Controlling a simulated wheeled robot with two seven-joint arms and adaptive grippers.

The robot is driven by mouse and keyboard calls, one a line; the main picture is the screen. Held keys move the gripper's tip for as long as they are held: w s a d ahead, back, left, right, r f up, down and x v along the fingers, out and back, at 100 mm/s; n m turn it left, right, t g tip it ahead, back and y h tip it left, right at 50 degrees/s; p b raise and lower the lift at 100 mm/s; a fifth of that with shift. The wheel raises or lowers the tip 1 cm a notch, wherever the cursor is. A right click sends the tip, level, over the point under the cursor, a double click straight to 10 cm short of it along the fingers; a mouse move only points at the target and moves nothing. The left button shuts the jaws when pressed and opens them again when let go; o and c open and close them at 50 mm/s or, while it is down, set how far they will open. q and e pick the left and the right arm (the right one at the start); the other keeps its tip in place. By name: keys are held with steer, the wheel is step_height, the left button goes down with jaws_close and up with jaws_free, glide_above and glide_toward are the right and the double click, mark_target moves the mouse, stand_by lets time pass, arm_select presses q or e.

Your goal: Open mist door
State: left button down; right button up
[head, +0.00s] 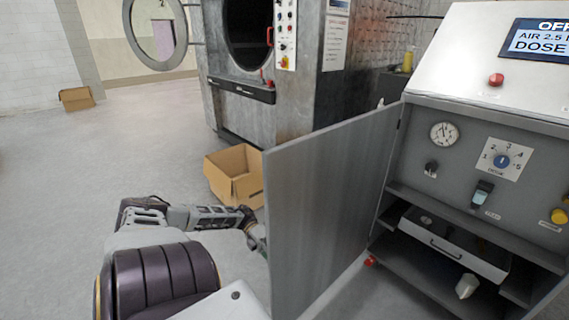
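A flat grey door (330,205) stands swung wide open, hinged at the left edge of the grey control cabinet (470,150). I take it to be the mist door, though no label on it is readable. My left arm reaches in from the lower left, and its gripper (257,238) is at the door's outer face near its free edge. The fingertips are small and partly hidden by the door, so I cannot tell whether they touch it or are shut. My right gripper is not in view.
The open cabinet shows a gauge (444,133), a blue dial (501,160) and a drawer (455,243) with a handle. An open cardboard box (234,176) sits on the floor behind the door. A large washer (300,90) stands behind.

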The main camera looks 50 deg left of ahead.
arm_select(q)
steer(key=shift+a, duration=0.15)
steer(key=c, duration=1.5)
jaws_free()
steer(key=shift+w, duration=0.1)
steer(key=shift+v, duration=5.95)
steer(key=shift+a+r, duration=0.1)
